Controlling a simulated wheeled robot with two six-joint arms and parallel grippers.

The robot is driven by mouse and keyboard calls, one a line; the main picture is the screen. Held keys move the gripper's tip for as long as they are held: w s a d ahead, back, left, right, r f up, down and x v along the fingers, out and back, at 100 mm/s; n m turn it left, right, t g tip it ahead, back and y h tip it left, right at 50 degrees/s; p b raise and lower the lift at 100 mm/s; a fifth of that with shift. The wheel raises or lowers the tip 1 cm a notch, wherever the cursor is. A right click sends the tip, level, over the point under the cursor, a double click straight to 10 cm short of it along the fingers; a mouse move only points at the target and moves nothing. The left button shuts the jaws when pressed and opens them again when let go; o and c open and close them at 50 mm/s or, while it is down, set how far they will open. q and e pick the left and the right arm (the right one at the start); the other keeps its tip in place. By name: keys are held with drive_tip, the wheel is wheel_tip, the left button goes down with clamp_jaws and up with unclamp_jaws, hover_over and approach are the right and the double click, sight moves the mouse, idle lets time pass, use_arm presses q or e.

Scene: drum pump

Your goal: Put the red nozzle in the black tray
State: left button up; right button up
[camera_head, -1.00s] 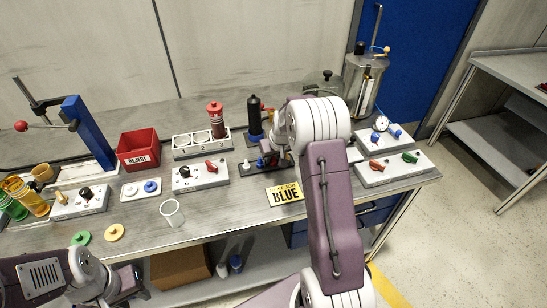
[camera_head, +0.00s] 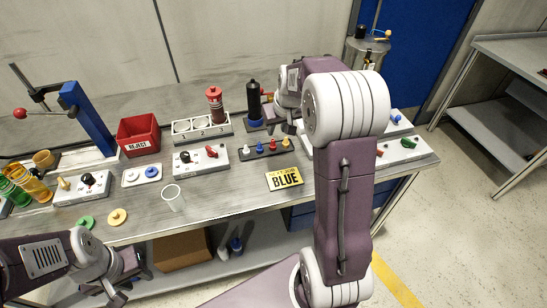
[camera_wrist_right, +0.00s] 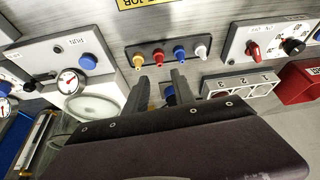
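The black tray (camera_head: 247,157) is a dark strip on the bench holding upright white, blue, red and yellow nozzles in a row. The red nozzle (camera_head: 272,145) stands in it between the blue nozzle (camera_head: 259,149) and the yellow nozzle (camera_head: 285,143). In the right wrist view the red nozzle (camera_wrist_right: 158,57) stands in the same tray (camera_wrist_right: 145,49), beyond my fingertips. My right gripper (camera_wrist_right: 156,82) is open and empty, apart from the nozzles. In the head view it is above and behind the tray, partly hidden by my arm. My left gripper (camera_head: 128,280) hangs at lower left, its fingers unclear.
Behind stand a numbered rack (camera_head: 190,128) with a red bottle (camera_head: 215,104) and a black bottle (camera_head: 253,100). A red REJECT bin (camera_head: 138,134) is farther left.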

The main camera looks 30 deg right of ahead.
drive_tip(key=s+a+f, duration=0.2)
drive_tip(key=s+a, duration=0.1)
drive_tip(key=s, duration=0.1)
drive_tip(key=s+a+f+g, duration=0.1)
drive_tip(key=s+a+f, duration=0.1)
drive_tip(key=s+a, duration=0.2)
drive_tip(key=s+a+f+n+g+y, duration=0.1)
drive_tip(key=s+a+f, duration=0.1)
drive_tip(key=s+a, duration=0.2)
drive_tip(key=shift+s+a+f, duration=0.1)
drive_tip(key=shift+s+a, duration=0.05)
drive_tip(key=s+a+f+g, duration=0.1)
drive_tip(key=s+a+f, duration=0.1)
drive_tip(key=s, duration=0.6)
drive_tip(key=shift+s+a+f+n+g, duration=0.3)
drive_tip(key=shift+a+f, duration=0.1)
drive_tip(key=shift+a, duration=0.15)
